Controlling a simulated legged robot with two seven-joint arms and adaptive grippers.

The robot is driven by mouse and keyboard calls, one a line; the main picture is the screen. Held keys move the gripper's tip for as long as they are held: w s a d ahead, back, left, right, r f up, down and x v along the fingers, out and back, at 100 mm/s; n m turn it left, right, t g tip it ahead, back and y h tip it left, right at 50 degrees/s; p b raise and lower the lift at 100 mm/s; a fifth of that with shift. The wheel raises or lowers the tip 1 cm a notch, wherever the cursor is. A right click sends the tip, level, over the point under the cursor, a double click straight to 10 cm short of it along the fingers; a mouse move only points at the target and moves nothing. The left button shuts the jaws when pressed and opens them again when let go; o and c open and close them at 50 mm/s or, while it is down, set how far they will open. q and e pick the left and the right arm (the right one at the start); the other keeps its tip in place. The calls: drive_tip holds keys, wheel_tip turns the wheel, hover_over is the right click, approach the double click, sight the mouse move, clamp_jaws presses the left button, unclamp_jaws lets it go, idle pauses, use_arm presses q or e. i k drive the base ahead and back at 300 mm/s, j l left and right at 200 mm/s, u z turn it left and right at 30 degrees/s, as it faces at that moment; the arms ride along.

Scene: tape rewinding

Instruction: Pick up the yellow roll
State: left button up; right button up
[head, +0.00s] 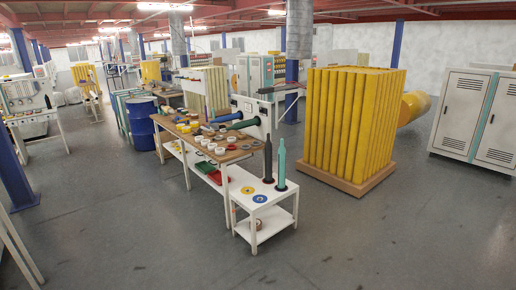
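Several yellow things could be the yellow roll. Small yellow rolls (186,129) lie among white ones on the long workbench. Many tall yellow rolls (345,125) stand upright, packed together on a brown pallet. A large yellow roll (414,107) shows partly behind that stack, at its right. Neither of my grippers is in view.
The long workbench (232,158) joins the low white table, where a dark upright bottle-like shape (268,163) and a green one (281,165) stand. Blue drums (140,132) stand left, grey cabinets (470,115) right. The grey floor (150,235) in front is clear.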

sight(186, 130)
drive_tip(key=i+u, duration=0.25)
drive_tip(key=i, duration=0.3)
drive_tip(key=i+l+u, duration=0.1)
drive_tip(key=i+u, duration=0.15)
drive_tip(key=i, duration=0.3)
drive_tip(key=i+l+u, duration=0.3)
drive_tip(key=i, duration=0.25)
drive_tip(key=j, duration=0.1)
